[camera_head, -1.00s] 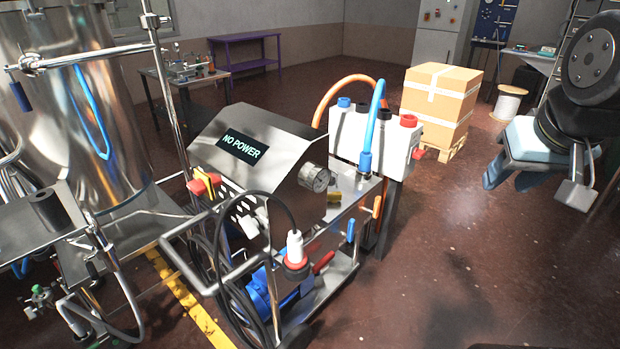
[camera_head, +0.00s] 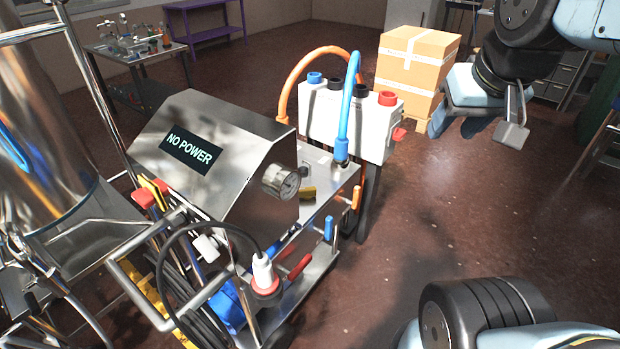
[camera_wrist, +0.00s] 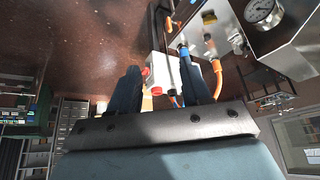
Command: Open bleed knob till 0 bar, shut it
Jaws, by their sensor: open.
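A steel machine (camera_head: 215,140) with a "NO POWER" display (camera_head: 192,150) stands at centre in the head view. Its round pressure gauge (camera_head: 282,182) also shows in the wrist view (camera_wrist: 262,11); its reading is too small to tell. A small yellow part (camera_head: 308,192) lies beside the gauge. Orange (camera_head: 356,196), blue (camera_head: 328,229) and red (camera_head: 300,266) handles are below. A red knob (camera_head: 398,134) is on the white block's side. I cannot tell which is the bleed knob. My gripper (camera_head: 455,125) is open and empty, in the air right of the machine, apart from it.
The white block (camera_head: 345,122) carries orange (camera_head: 308,62) and blue (camera_head: 351,90) hoses. A cardboard box (camera_head: 415,65) stands behind it. A black cable (camera_head: 168,262) and a steel push frame (camera_head: 150,305) are at the front. The floor (camera_head: 440,225) right of the machine is clear.

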